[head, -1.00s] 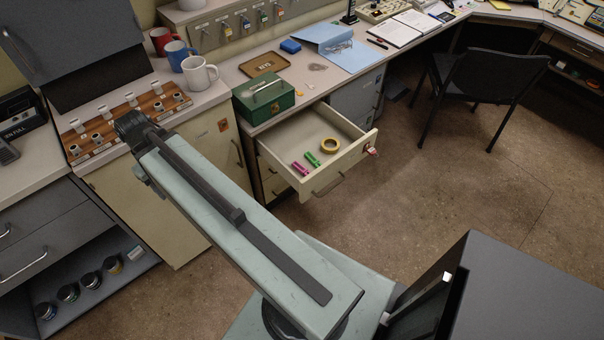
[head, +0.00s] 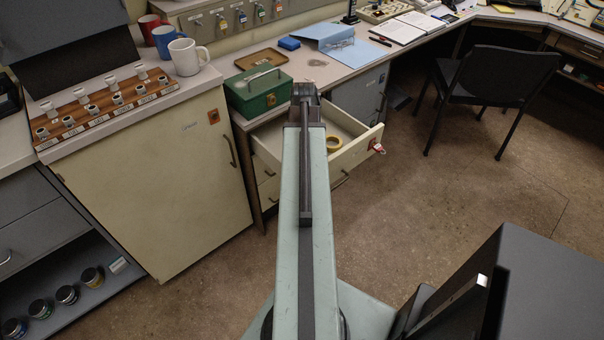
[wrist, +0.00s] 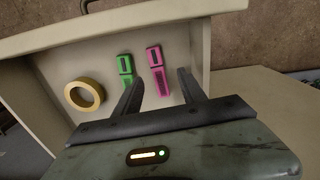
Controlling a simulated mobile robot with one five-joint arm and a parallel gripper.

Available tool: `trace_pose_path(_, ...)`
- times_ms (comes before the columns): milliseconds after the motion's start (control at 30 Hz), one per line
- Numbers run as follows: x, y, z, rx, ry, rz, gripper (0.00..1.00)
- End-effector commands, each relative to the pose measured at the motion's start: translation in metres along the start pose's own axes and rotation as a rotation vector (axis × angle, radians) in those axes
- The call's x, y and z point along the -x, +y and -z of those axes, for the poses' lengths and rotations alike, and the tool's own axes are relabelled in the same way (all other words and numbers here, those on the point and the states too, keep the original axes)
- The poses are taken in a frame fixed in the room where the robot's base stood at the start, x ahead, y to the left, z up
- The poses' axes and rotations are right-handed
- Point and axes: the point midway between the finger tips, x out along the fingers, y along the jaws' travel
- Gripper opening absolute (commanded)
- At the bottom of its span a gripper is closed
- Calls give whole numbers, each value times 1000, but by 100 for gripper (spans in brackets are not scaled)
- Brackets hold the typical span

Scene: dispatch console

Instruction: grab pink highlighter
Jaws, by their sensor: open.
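The pink highlighter (wrist: 157,70) lies in the open drawer in the wrist view. A green highlighter (wrist: 125,69) lies just left of it. My gripper (wrist: 160,82) is open, with one finger to each side of the pink highlighter in the picture. The left finger overlaps the lower end of the green one. I cannot tell how far above the drawer floor the fingers are. In the head view, my arm hides both highlighters and the gripper's fingertips. The open drawer (head: 354,157) shows there beyond my arm.
A roll of yellow tape (wrist: 71,97) lies in the drawer, left of the highlighters; it also shows in the head view (head: 333,144). The drawer's walls surround these things. A green metal box (head: 258,103) stands on the counter beside the drawer.

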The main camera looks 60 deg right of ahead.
Motion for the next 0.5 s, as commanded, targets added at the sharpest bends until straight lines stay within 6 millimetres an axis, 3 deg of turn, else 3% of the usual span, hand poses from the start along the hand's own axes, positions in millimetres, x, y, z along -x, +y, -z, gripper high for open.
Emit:
trace_pose_path(33, -9, 0, 0, 0, 0, 0, 48)
trace_pose_path(233, -16, 1, 0, 0, 0, 0, 48)
trace_pose_path(500, -60, 5, 0, 0, 0, 0, 48)
